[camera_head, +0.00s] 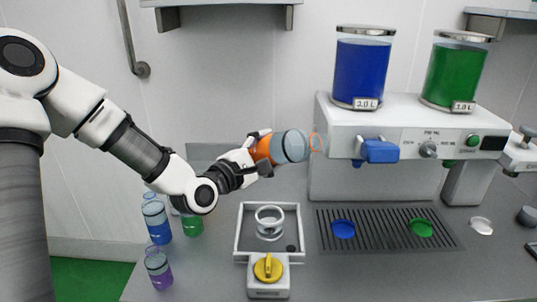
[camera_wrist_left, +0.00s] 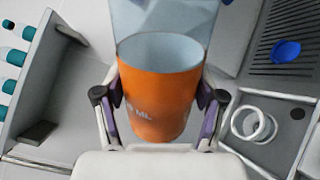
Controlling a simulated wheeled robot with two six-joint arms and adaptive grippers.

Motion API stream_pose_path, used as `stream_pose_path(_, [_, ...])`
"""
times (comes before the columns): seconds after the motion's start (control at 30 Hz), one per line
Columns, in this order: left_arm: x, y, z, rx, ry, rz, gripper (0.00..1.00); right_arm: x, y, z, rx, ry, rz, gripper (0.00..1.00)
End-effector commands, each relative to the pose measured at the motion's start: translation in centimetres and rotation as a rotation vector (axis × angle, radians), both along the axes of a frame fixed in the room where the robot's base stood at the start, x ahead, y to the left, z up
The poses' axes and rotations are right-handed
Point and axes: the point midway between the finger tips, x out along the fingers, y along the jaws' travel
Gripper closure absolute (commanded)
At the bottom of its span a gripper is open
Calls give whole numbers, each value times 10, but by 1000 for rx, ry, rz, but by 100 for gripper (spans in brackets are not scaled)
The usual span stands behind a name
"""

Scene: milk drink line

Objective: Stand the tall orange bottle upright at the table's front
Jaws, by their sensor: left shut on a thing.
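The tall orange bottle (camera_head: 293,146) is held in the air by my left gripper (camera_head: 260,149). It lies about level in the head view, with its orange part in the jaws and its clear bluish part pointing right toward the dispenser. In the left wrist view the orange bottle (camera_wrist_left: 160,95) fills the middle, between the two fingers of my left gripper (camera_wrist_left: 160,108), which is shut on its orange part. Its clear end runs out of the top of that view. My right gripper is not in view.
A blue bottle (camera_head: 157,222), a purple bottle (camera_head: 158,270) and a green bottle (camera_head: 192,226) stand at the table's left. A square tray (camera_head: 239,233) holding a ring and a yellow knob (camera_head: 268,267) are below the gripper. The dispenser (camera_head: 330,120) and drip grate (camera_head: 380,237) are at right.

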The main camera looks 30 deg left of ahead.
Motion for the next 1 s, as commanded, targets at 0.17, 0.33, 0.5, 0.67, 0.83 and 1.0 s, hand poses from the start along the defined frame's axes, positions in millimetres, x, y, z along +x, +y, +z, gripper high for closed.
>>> stream_pose_path(0.17, [0, 0, 0, -59, 8, 0, 57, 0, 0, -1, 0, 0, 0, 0])
stream_pose_path(0.33, [0, 0, 0, -92, 13, 0, 57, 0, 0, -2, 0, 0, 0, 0])
stream_pose_path(0.5, [0, 0, -2, -396, 54, 0, 57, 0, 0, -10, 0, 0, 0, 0])
stream_pose_path(0.67, [0, 0, 0, -575, 78, 0, 57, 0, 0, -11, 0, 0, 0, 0])
stream_pose_path(0.83, [0, 0, 0, -578, 78, 0, 57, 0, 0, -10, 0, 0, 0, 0])
stream_pose_path(1.0, [0, 0, -1, -731, 99, 0, 57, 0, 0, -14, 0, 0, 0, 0])
